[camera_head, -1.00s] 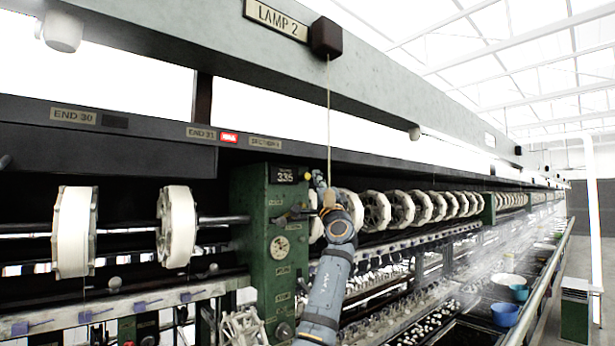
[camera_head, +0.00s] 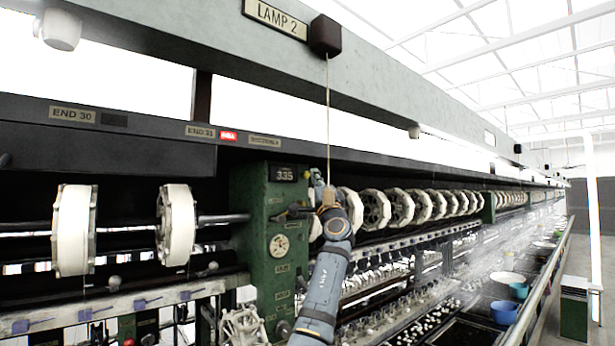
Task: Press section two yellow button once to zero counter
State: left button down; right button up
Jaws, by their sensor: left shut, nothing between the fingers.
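The green section box (camera_head: 258,230) stands left of centre, with a counter (camera_head: 284,174) at its top that appears to read 335. A lever and a round dial (camera_head: 279,245) sit below the counter. My left gripper (camera_head: 316,188) is shut and empty, raised close to the upper right edge of the box. Whether it touches anything there I cannot tell. My right gripper is not in view.
A lamp cord (camera_head: 328,120) hangs from the dark block beside the LAMP 2 plate (camera_head: 276,18), down to my wrist. White reels (camera_head: 75,231) stand left of the box, and more run off to the right. Blue bowls (camera_head: 504,312) stand by the basins.

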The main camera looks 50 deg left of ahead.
pick_arm(q)
jog(key=shift+a, duration=0.15)
dwell(0.5)
jog(key=shift+a, duration=0.3)
jog(key=shift+a, duration=0.5)
dwell(0.7)
jog(key=shift+d, duration=0.15)
jog(key=shift+d+b, duration=0.55)
jog(key=shift+d, duration=0.2)
